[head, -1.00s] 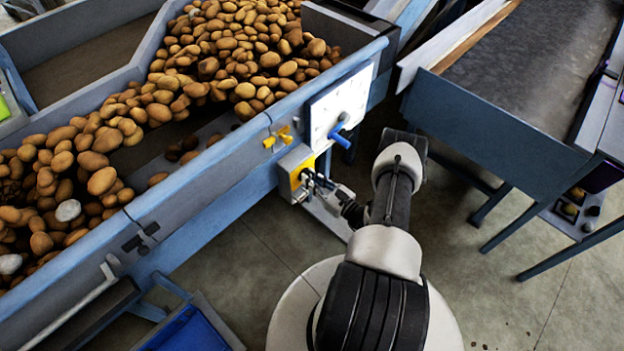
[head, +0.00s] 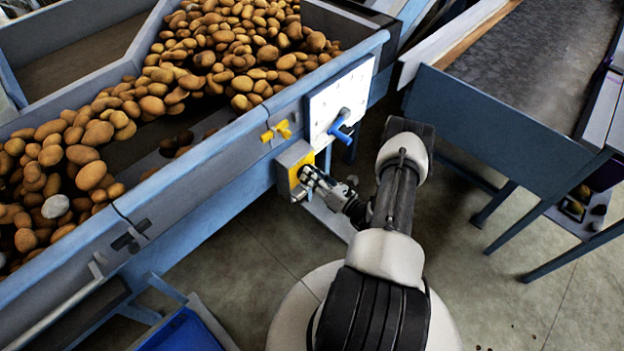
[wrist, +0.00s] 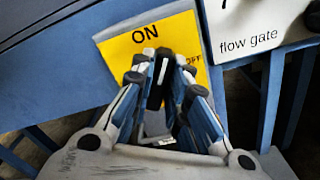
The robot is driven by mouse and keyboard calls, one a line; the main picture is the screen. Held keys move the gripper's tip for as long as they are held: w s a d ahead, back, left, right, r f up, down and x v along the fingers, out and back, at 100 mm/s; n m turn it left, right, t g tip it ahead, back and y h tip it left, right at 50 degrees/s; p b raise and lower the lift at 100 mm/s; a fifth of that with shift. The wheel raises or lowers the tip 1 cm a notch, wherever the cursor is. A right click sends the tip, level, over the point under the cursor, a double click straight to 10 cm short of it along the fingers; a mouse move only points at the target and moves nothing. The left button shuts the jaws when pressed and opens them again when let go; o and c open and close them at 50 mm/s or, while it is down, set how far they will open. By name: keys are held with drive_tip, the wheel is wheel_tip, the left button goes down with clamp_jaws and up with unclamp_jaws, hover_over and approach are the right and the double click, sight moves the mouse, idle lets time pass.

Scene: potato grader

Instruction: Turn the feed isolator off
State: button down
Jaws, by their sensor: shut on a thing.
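The feed isolator is a yellow plate (wrist: 118,52) marked ON at its top and OFF at its right in the wrist view. In the head view its yellow face (head: 295,177) sits on a grey box on the machine's side. Its black handle (wrist: 155,95) with a white line stands between my fingers, the line pointing up, roughly between the ON and OFF words. My gripper (wrist: 166,66) is shut on this handle, which is partly hidden by the fingers. In the head view my gripper (head: 308,178) reaches the box from the right.
The white flow gate panel (head: 340,100) with a blue lever (head: 341,131) is just above and right of the isolator. A yellow handle (head: 276,131) is above left. Potatoes (head: 215,50) lie in the hopper. A blue-framed conveyor (head: 500,135) stands at right, with open floor between.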

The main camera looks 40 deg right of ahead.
drive_tip(key=m+b, duration=0.1)
drive_tip(key=m, duration=0.2)
drive_tip(key=m+b, duration=0.1)
drive_tip(key=m, duration=0.3)
drive_tip(key=m+b, duration=0.2)
drive_tip(key=m, duration=0.2)
drive_tip(key=shift+d+f, duration=0.1)
drive_tip(key=shift+f, duration=0.25)
drive_tip(key=shift+m, duration=0.4)
drive_tip(key=c, duration=1.6)
unclamp_jaws()
drive_tip(key=shift+o, duration=0.2)
drive_tip(key=s+d, duration=0.1)
drive_tip(key=s, duration=1.1)
drive_tip(key=shift+w+r, duration=0.1)
